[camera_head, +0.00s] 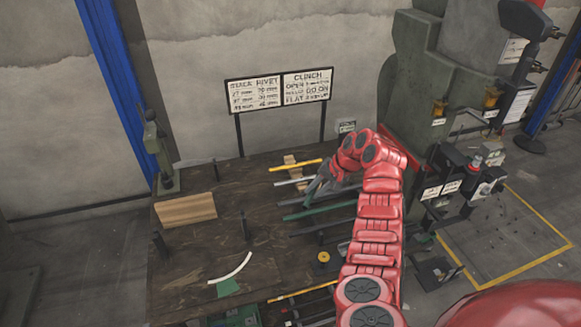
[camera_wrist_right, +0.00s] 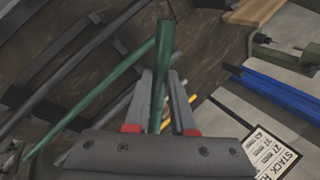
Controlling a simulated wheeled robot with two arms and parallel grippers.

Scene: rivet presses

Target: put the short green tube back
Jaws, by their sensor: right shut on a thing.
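My right gripper (camera_head: 318,187) is over the right part of the workbench, at the end of the red arm. In the right wrist view, the gripper (camera_wrist_right: 160,85) is shut on a short green tube (camera_wrist_right: 163,45), which stands up from between its two fingers. A longer green tube (camera_wrist_right: 90,98) lies beyond it, apart from the fingers; it also shows in the head view (camera_head: 325,210) on the bench. In the head view the held tube is too small and too covered to make out clearly. My left gripper is not in view.
A yellow tube (camera_head: 296,165) and grey tubes lie near the gripper on the dark wooden bench (camera_head: 200,255). A curved white tube (camera_head: 231,269) and a wooden block (camera_head: 186,209) are to the left. A tall press (camera_head: 410,95) stands at the right, and sign boards (camera_head: 279,89) stand behind.

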